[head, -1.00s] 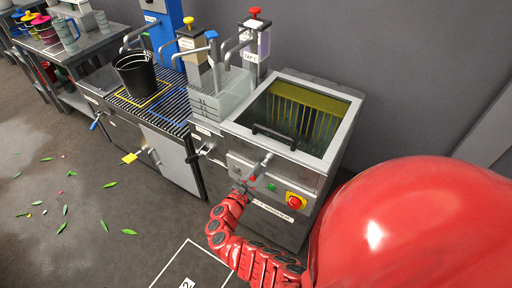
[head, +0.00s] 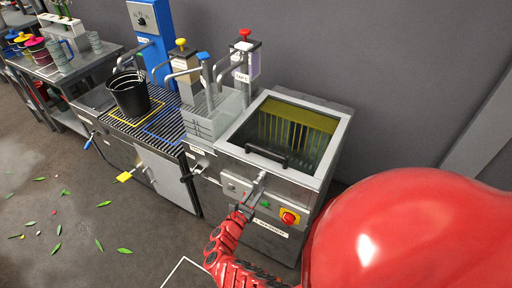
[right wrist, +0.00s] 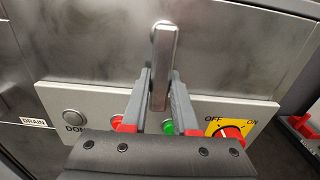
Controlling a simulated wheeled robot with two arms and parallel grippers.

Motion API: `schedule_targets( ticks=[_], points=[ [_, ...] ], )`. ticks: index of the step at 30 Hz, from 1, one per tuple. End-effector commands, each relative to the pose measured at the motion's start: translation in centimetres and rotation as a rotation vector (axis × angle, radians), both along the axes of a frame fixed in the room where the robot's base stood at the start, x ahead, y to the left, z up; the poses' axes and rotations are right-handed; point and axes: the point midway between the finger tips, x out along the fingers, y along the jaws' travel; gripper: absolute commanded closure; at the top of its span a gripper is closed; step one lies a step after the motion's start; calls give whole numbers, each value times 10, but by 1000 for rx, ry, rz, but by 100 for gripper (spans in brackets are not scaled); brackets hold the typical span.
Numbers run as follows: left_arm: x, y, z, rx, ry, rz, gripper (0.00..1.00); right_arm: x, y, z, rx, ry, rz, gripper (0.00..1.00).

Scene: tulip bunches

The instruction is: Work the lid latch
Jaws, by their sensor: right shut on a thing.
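The lid latch (head: 259,184) is a grey metal lever on the front of a steel machine, below its lid (head: 290,135). The lid has a see-through pane and a dark bar handle, and lies flat over the tank. My right gripper (head: 245,208) is at the latch. In the right wrist view, the latch (right wrist: 164,50) stands upright between the two grey fingers of the right gripper (right wrist: 160,82), which is shut on it. My left gripper is not in view.
A red knob on a yellow OFF/ON plate (head: 289,217) sits right of the latch, with a green button (right wrist: 168,127) nearby. A black bucket (head: 130,95) stands on the grated bench to the left. Leaves lie on the open floor.

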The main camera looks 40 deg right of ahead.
Motion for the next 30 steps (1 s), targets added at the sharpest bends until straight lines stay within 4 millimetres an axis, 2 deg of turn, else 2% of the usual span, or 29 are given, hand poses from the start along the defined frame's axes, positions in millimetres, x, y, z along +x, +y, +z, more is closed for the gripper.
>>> schedule_targets(
  ticks=[5, 6, 10, 19, 22, 26, 30],
  points=[
    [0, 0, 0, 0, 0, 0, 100, -1, 0, -2, 2, 5, 0, 100],
    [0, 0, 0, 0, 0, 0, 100, -1, 0, -2, 2, 5, -1, 67],
    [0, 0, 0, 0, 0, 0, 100, -1, 0, -2, 1, 4, -1, 44],
    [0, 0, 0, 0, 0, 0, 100, -1, 0, -1, 0, 2, -1, 43],
    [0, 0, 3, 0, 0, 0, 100, -3, 6, 0, 0, 2, 1, 43],
    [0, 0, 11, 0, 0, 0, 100, -11, 25, 3, 0, 1, 2, 43],
    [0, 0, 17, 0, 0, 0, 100, -24, 59, 1, 2, 2, 4, 43]
  ],
)
